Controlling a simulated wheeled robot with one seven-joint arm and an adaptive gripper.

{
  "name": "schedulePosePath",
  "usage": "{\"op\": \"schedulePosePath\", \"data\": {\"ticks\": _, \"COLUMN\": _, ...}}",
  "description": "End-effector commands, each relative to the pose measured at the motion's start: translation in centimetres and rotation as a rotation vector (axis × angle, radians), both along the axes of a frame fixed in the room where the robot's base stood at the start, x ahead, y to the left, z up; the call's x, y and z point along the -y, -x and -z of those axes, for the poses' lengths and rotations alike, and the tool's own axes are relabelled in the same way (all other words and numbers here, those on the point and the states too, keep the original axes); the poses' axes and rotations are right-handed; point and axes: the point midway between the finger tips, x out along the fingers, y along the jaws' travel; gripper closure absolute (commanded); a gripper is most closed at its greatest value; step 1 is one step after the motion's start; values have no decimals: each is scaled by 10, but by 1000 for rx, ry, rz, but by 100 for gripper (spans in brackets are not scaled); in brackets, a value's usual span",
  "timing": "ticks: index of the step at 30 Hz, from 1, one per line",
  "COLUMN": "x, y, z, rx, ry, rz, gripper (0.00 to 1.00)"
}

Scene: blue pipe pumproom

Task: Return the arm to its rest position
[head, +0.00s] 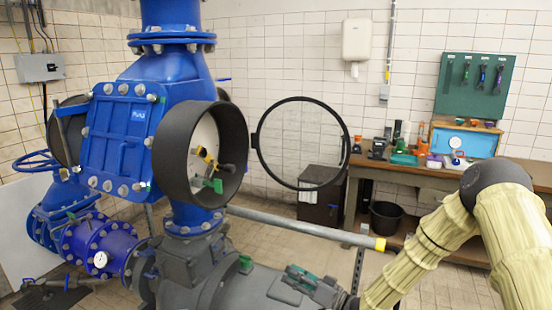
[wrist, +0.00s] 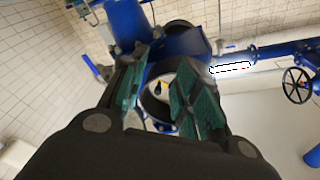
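My gripper (wrist: 163,80) shows in the wrist view with its two green-padded fingers apart and nothing between them. Through the gap I see the round dark housing with a small yellow part inside, some way beyond the fingers. In the head view my pale yellow arm (head: 420,255) bends at a dark joint at the right and runs down to the lower edge. Green and dark parts that look like my gripper (head: 303,279) show low in the middle, in front of the grey pump body (head: 235,288). The exact finger gap is not clear there.
The round housing (head: 178,150) on the blue pipework (head: 185,75) holds yellow and green parts. Its glazed ring door (head: 258,155) stands open to the right. A grey rod (head: 300,226) with a yellow end crosses near my arm. A workbench (head: 420,170) with tools stands behind.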

Motion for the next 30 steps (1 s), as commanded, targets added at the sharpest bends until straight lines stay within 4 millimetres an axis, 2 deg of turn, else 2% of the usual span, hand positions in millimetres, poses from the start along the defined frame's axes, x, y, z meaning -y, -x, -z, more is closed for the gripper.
{"op": "schedulePosePath", "data": {"ticks": 1, "x": -4, "y": 14, "z": 30, "rx": -63, "ry": 43, "rz": 32, "gripper": 68}}
{"op": "schedulePosePath", "data": {"ticks": 6, "x": 2, "y": 59, "z": 116, "rx": -260, "ry": 213, "rz": 147, "gripper": 68}}
{"op": "schedulePosePath", "data": {"ticks": 11, "x": 18, "y": 117, "z": 186, "rx": -437, "ry": 386, "rz": 222, "gripper": 68}}
{"op": "schedulePosePath", "data": {"ticks": 15, "x": 39, "y": 176, "z": 237, "rx": -590, "ry": 542, "rz": 269, "gripper": 68}}
{"op": "schedulePosePath", "data": {"ticks": 18, "x": 58, "y": 222, "z": 266, "rx": -697, "ry": 657, "rz": 292, "gripper": 68}}
{"op": "schedulePosePath", "data": {"ticks": 22, "x": 85, "y": 286, "z": 294, "rx": -835, "ry": 805, "rz": 313, "gripper": 68}}
{"op": "schedulePosePath", "data": {"ticks": 27, "x": 124, "y": 372, "z": 312, "rx": -1013, "ry": 992, "rz": 328, "gripper": 68}}
{"op": "schedulePosePath", "data": {"ticks": 30, "x": 143, "y": 414, "z": 314, "rx": -1099, "ry": 1083, "rz": 332, "gripper": 68}}
